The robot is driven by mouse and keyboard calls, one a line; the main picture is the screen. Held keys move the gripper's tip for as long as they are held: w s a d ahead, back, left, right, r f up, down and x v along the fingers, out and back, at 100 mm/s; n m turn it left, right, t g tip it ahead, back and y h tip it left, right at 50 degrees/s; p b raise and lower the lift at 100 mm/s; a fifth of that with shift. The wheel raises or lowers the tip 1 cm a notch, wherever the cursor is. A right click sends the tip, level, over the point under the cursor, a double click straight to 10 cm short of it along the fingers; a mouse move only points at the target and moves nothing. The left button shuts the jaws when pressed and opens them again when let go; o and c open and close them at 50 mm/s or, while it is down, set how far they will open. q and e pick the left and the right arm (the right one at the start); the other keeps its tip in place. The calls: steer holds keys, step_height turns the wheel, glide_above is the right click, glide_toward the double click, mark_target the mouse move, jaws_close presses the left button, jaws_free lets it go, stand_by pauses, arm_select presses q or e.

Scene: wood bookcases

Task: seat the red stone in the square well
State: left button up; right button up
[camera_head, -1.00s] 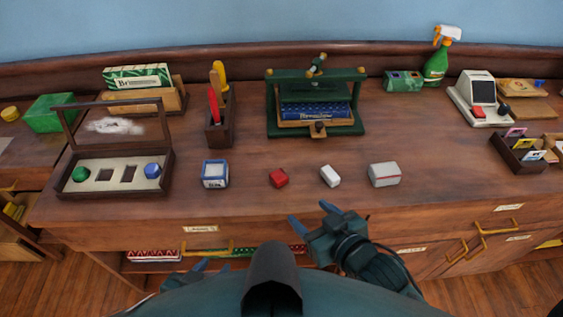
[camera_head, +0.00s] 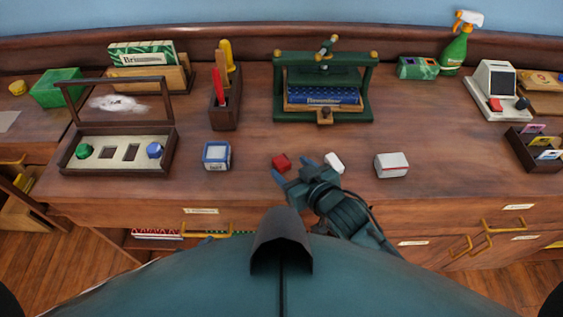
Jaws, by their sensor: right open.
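The red stone (camera_head: 281,161) is a small faceted block lying on the desk top near its front edge. My right gripper (camera_head: 293,168) is open, with its fingertips just in front of and right of the stone. I cannot tell whether it touches it. The stone tray (camera_head: 69,170) stands at the left, its hinged lid raised. It has two empty dark wells, a left one (camera_head: 109,152) and a right one (camera_head: 131,152). Which is square is hard to tell. A green stone (camera_head: 84,151) and a blue stone (camera_head: 154,150) fill the outer places.
A white block (camera_head: 335,161) lies close right of my right gripper, and a grey-white box (camera_head: 392,165) farther right. A blue-and-white box (camera_head: 216,155) stands between tray and red stone. A tool holder (camera_head: 224,116) and green press (camera_head: 322,112) stand behind.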

mark_target(281, 160)
steer(key=x, duration=0.4)
steer(key=shift+w+f, duration=0.2)
steer(key=shift+f, duration=0.1)
steer(key=shift+c, duration=0.6)
steer(key=c, duration=1)
steer(key=shift+o, duration=0.2)
